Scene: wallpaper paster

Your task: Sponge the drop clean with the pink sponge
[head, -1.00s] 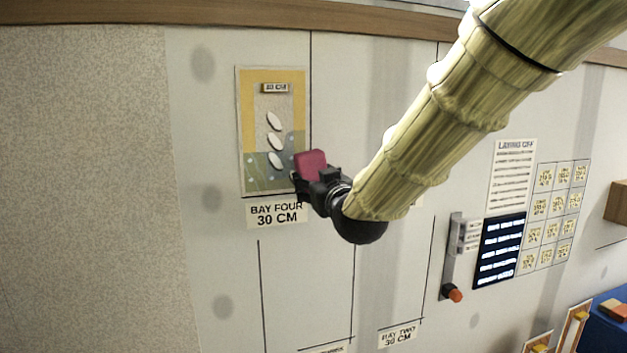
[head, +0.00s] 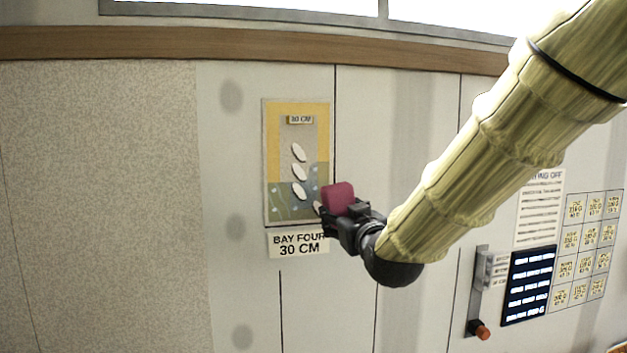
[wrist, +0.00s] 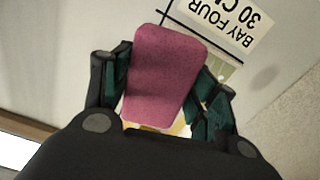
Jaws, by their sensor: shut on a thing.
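The pink sponge (head: 338,197) is held between the fingers of my gripper (head: 334,210), which is shut on it. In the wrist view the sponge (wrist: 163,75) fills the space between the dark fingers. The drop is a patterned wallpaper panel (head: 297,112) with a yellow top, a grey-blue lower part and several white oval spots (head: 299,172) down its middle. The sponge is at the panel's lower right edge in the head view; I cannot tell whether it touches. In the wrist view, sponge and gripper hide most of the panel.
The BAY FOUR 30 CM label (head: 299,244) is just under the panel. A grey wall fitting with an orange knob (head: 479,330), a dark screen (head: 528,284) and a grid of cards (head: 590,245) are at right. Bare wall lies left of the panel.

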